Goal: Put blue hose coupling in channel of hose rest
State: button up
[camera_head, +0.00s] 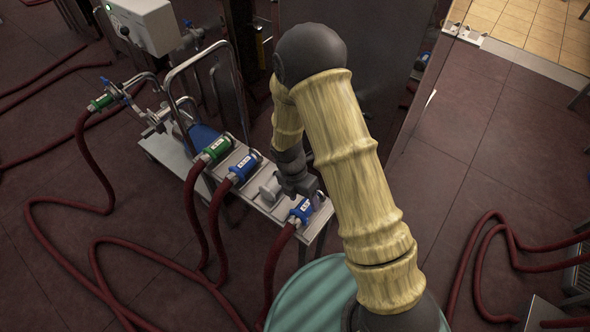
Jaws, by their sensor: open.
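A blue hose coupling (302,210) with a white label lies at the near right end of a narrow metal stand, with a dark red hose hanging from it. A second blue coupling (243,168) lies farther left along the same stand. The stand, which looks like the hose rest (265,205), has a pale top; its channels are too small to make out. My gripper (306,194) is open, just above and beside the near blue coupling. Whether its fingers touch or straddle that coupling cannot be told; my arm hides part of the area.
A green coupling (217,148) lies beside the second blue one. A pump with a metal handle frame (180,70) stands at the back left. A teal round top (312,298) is close in front. Red hoses (60,245) cover the floor at left, and more lie at right.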

jog(key=p+v, duration=0.2)
jog(key=v, duration=1.2)
jog(key=shift+r, duration=0.2)
jog(key=s+d+r+m+t+y, duration=0.1)
jog(key=s+d+r+m, duration=0.3)
jog(key=m, duration=0.5)
jog(key=s+d+r+m+t+y, duration=0.1)
jog(key=s+d+r+m+t, duration=0.15)
jog(key=d+m, duration=0.55)
jog(key=s+d+r+m+t, duration=0.1)
jog(key=s+d+r+m, duration=0.2)
jog(key=m, duration=0.8)
jog(key=w+p+v, duration=0.1)
jog(key=p+v, duration=0.6)
jog(key=w+r+p+v, duration=0.1)
jog(key=w+p+v, duration=0.1)
jog(key=p+v, duration=0.5)
jog(key=shift+w+d+r+p, duration=0.35)
jog(key=shift+w+r, duration=0.2)
jog(key=shift+r, duration=0.1)
